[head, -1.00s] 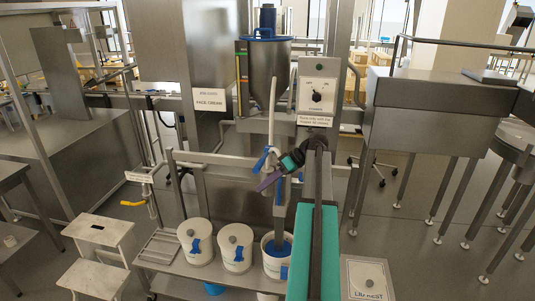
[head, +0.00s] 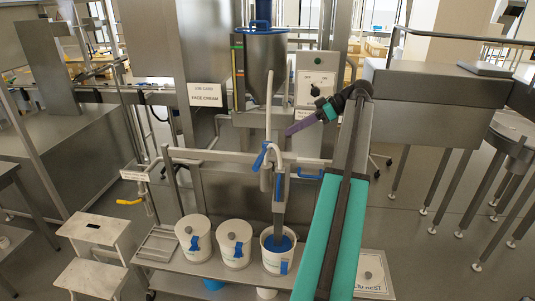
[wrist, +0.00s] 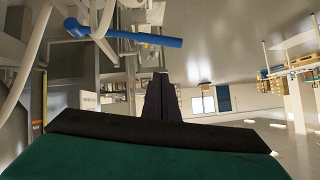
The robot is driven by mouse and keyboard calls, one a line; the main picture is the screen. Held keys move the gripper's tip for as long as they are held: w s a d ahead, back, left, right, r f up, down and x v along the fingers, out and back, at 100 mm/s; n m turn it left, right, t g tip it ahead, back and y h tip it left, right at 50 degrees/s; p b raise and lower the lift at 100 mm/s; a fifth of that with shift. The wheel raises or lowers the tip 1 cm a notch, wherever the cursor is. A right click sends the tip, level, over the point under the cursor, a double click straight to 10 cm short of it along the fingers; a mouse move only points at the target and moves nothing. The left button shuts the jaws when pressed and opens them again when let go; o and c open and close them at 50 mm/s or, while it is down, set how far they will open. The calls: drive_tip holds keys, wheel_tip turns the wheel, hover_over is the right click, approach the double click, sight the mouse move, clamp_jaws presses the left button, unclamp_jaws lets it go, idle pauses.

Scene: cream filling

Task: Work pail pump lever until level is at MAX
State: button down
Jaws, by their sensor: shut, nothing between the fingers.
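The open white pail (head: 270,260) holds blue material, and a grey pump column (head: 279,205) stands in it. A blue-handled lever (head: 260,157) is on the white pipework above, and a second blue handle (head: 310,176) sticks out right of the column. I cannot tell for sure which is the pump lever. A blue handle (wrist: 145,38) also shows in the wrist view, above the fingers. My gripper (head: 292,129) is shut and empty, with purple fingers pointing left, above and right of the blue lever. The hopper (head: 265,70) has a coloured level strip (head: 238,60); its level is unreadable.
Two lidded white pails (head: 193,238) (head: 234,244) stand left of the open one on a metal shelf. A control panel (head: 317,85) with a black knob is behind my wrist. A step stool (head: 92,232) stands on the left.

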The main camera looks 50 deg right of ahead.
sight(262, 155)
drive_tip(key=shift+f, duration=0.15)
drive_tip(key=s+f+p+x, duration=0.1)
drive_tip(key=f+p+x, duration=0.1)
drive_tip(key=x, duration=1)
drive_tip(key=shift+f, duration=0.35)
drive_tip(key=shift+s+d, duration=0.1)
drive_tip(key=shift+f, duration=0.15)
idle(0.5)
